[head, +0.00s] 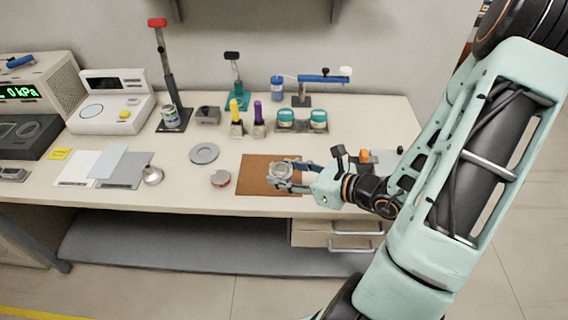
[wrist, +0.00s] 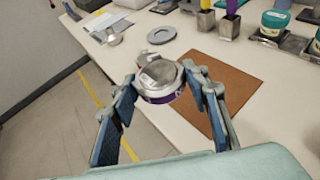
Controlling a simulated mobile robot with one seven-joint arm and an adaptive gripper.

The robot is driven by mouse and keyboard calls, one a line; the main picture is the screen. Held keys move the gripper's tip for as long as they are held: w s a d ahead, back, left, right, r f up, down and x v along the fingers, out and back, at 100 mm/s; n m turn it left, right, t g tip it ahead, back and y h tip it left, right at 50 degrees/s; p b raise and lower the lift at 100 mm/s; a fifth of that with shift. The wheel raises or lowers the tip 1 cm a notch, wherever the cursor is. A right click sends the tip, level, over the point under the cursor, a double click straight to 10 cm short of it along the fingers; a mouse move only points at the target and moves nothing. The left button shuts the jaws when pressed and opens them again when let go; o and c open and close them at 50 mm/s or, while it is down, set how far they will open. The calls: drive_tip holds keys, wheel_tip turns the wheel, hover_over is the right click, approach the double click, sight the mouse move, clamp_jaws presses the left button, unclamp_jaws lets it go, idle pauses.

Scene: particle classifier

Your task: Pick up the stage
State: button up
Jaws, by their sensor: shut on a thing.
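The stage, a short round metal cup with a grey screen-like top and a purple band around its side, is between my fingers in the wrist view (wrist: 160,76). It also shows in the head view (head: 279,171). My gripper (head: 288,175) is shut on it, with a finger pad on each side. The fingers also show in the wrist view (wrist: 162,84). The stage appears raised above the bench near the brown mat (head: 252,187), slightly tilted in the wrist view. Its underside is hidden.
A similar round metal piece with a red band (head: 220,178) stands left of the mat. A flat grey ring (head: 204,153) lies behind it. Yellow and purple bottles (head: 258,121) and teal-lidded jars (head: 318,120) stand behind the mat. The front bench strip is mostly clear.

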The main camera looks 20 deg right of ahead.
drive_tip(key=s+r+p, duration=0.1)
drive_tip(key=p, duration=0.5)
drive_tip(key=shift+s+a+p, duration=0.2)
drive_tip(key=shift+s+p, duration=0.1)
drive_tip(key=shift+s, duration=0.1)
drive_tip(key=shift+s+r, duration=0.2)
drive_tip(key=shift+s, duration=0.9)
drive_tip(key=shift+d, duration=0.1)
